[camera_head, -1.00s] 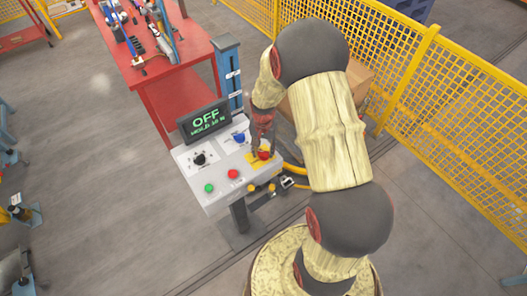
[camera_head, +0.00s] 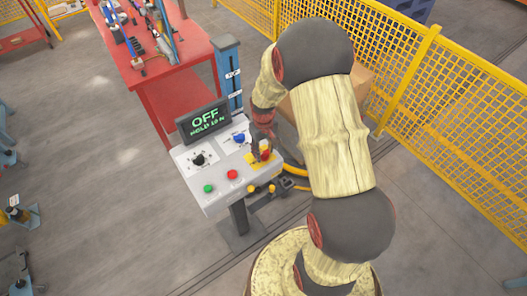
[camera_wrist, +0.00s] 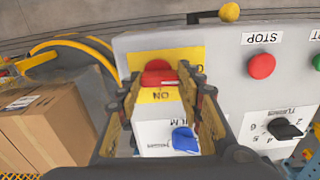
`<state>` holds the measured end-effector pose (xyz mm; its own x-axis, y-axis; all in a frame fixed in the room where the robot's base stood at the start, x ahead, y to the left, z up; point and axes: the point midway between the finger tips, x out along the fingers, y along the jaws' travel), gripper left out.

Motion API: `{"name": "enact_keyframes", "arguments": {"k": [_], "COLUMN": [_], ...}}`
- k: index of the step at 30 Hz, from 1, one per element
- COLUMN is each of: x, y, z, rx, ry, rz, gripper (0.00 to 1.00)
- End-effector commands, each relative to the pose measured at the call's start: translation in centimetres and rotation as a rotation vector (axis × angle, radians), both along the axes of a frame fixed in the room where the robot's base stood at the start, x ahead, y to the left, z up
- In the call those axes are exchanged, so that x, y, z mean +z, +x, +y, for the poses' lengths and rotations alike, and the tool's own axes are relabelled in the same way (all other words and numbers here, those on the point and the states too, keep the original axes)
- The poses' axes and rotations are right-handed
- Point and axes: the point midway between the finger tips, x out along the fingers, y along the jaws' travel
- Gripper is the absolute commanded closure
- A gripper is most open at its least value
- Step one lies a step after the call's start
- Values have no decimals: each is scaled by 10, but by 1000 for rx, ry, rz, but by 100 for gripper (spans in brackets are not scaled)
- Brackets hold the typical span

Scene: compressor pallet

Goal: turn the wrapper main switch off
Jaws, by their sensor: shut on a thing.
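The wrapper main switch is a red handle (camera_wrist: 160,72) on a yellow plate (camera_wrist: 191,54) at the panel's corner. In the wrist view the handle lies crosswise between my fingers, with the word "ON" readable upside down below it. My gripper (camera_wrist: 166,77) is shut on this handle. In the head view my gripper (camera_head: 264,148) reaches down onto the red handle (camera_head: 265,156) and partly hides it and its plate. The panel's display (camera_head: 204,119) reads "OFF" in green, with a smaller second line that looks like "HOLD 10 N".
The panel also carries a blue knob (camera_head: 239,138), a black knob (camera_head: 199,159), a green button (camera_head: 208,188) and a red stop button (camera_head: 232,174). A cardboard box (camera_wrist: 46,128) stands beside it. Yellow fencing (camera_head: 450,85) runs behind on the right. Open floor lies left.

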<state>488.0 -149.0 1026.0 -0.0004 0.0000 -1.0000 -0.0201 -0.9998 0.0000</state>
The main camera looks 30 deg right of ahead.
Motion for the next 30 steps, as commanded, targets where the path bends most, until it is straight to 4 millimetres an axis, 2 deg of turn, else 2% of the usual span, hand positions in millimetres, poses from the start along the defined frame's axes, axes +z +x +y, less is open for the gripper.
{"name": "enact_keyframes", "arguments": {"k": [9, 21, 22, 30], "x": [0, 0, 0, 0], "y": [0, 0, 0, 0], "z": [0, 0, 0, 0], "rx": [67, 71, 71, 70], "ry": [0, -1, -1, 0], "rz": [-1, -1, -1, -1], "gripper": [89, 89, 62, 46]}}
